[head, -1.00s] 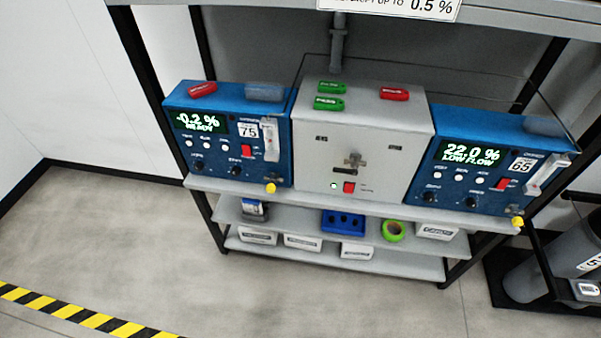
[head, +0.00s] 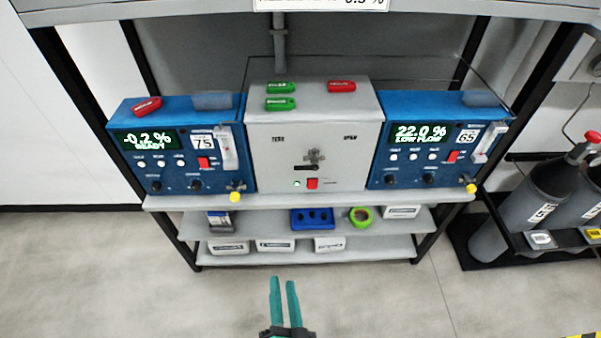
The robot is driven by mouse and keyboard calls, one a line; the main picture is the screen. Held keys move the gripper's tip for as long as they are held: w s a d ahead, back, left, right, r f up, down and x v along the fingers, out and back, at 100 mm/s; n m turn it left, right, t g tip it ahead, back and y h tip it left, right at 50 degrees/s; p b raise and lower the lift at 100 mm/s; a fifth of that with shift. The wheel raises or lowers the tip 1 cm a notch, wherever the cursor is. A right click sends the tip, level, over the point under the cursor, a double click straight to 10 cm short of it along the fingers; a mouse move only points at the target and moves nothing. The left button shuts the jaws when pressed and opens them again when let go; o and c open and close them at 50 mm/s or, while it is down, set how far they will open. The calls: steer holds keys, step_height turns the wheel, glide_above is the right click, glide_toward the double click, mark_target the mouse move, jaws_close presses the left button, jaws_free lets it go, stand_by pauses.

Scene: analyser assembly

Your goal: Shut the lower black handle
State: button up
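The lower black handle (head: 306,168) is a short, dark, roughly horizontal bar on the front of the grey central box (head: 270,165). My gripper (head: 283,281) shows at the bottom middle of the head view, with two teal fingers pointing up the picture. A narrow gap shows between the fingers and nothing is between them. It is well apart from the handle, lower in the picture and in front of the shelf unit.
Blue analysers stand left (head: 165,180) and right (head: 410,172) of the grey box, with yellow-tipped knobs jutting out at the front. Red and green tags lie on top. Lower shelves (head: 375,245) hold small boxes and green tape. Gas cylinders (head: 535,195) stand at right.

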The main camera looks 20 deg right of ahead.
steer(key=w+d+r+m+h, duration=0.1)
steer(key=w+d+r+m, duration=0.35)
steer(key=w, duration=0.45)
steer(key=m+t+h, duration=0.1)
steer(key=m, duration=0.5)
glide_toward(301, 169)
steer(key=x, duration=0.8)
steer(key=shift+w+d, duration=0.1)
steer(key=shift+w, duration=0.1)
steer(key=shift+c, duration=0.3)
jaws_close()
